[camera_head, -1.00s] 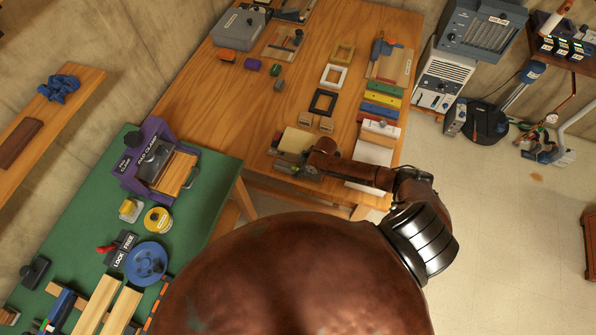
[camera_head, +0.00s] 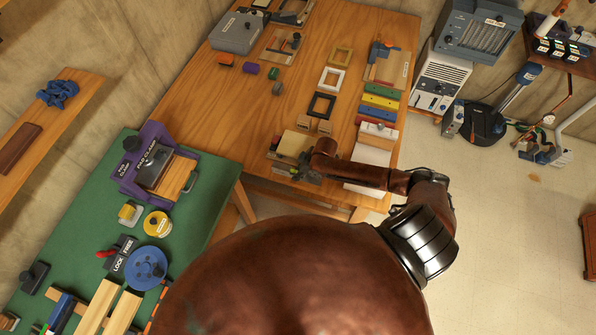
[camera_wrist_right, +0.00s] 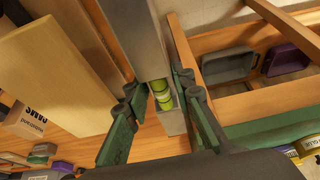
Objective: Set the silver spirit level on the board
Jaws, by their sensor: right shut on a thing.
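The silver spirit level (camera_wrist_right: 133,38) is a long grey bar with a yellow-green vial. In the right wrist view it stands between the green-padded fingers of my right gripper (camera_wrist_right: 160,88), which is shut on it. In the head view my right gripper (camera_head: 308,172) is over the front edge of the wooden table, and the level is hard to make out there. A pale wooden board (camera_head: 295,142) lies just behind the gripper; a pale board also shows left of the level in the wrist view (camera_wrist_right: 55,75). I cannot tell whether the level touches it. My left gripper is out of view.
The wooden table (camera_head: 220,105) also holds picture frames (camera_head: 332,79), coloured bars (camera_head: 380,101), a white sheet (camera_head: 370,157) and a grey box (camera_head: 237,33). A green bench (camera_head: 205,205) with a purple clamp (camera_head: 130,180) stands at left. The table's left middle is clear.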

